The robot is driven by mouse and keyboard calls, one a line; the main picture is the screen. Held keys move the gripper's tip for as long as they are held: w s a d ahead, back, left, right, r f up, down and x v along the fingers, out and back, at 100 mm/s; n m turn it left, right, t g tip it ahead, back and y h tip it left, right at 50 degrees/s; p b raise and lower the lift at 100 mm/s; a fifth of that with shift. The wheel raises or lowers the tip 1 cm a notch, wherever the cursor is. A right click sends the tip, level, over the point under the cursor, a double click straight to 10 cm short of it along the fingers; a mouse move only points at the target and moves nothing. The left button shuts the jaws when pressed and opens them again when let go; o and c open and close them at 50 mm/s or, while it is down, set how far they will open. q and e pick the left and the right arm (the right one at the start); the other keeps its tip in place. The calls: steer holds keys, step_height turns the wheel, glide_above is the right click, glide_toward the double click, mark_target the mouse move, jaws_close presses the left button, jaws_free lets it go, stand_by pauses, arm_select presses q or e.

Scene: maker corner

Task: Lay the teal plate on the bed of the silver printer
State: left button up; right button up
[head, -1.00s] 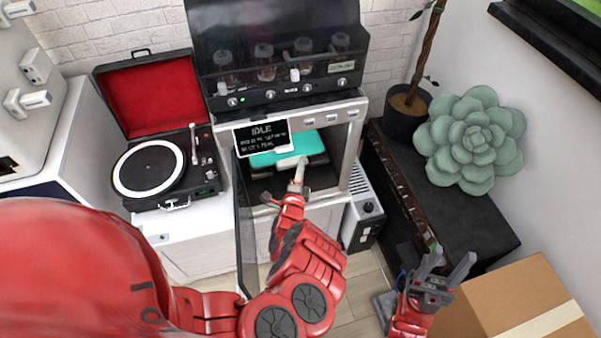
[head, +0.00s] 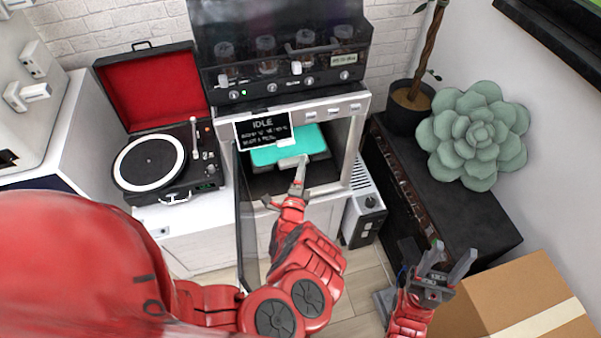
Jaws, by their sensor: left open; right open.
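The teal plate (head: 312,139) lies flat inside the open chamber of the silver printer (head: 354,110), on the dark bed (head: 262,183). A pale tab on its front edge faces me. My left gripper (head: 301,162) is open at the chamber mouth, just in front of the plate's tab; whether a finger touches it I cannot tell. The printer's screen reads IDLE and covers the plate's left part. The printer door (head: 247,235) hangs open on the left. My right gripper (head: 447,262) is open and empty, low at the right, away from the printer.
A record player (head: 155,165) with a red-lined lid stands left of the printer. A dark cabinet (head: 455,220) with a succulent (head: 476,135) and a potted plant (head: 408,110) stands right. A cardboard box (head: 520,295) is at the lower right. A white unit (head: 364,215) stands beside the printer.

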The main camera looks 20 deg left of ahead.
arm_select(q)
steer(key=s+p, duration=0.1)
steer(key=s, duration=0.1)
steer(key=s+p, duration=0.1)
steer(key=s, duration=0.1)
steer(key=s+p, duration=0.1)
steer(key=s, duration=0.1)
steer(key=shift+d, duration=0.4)
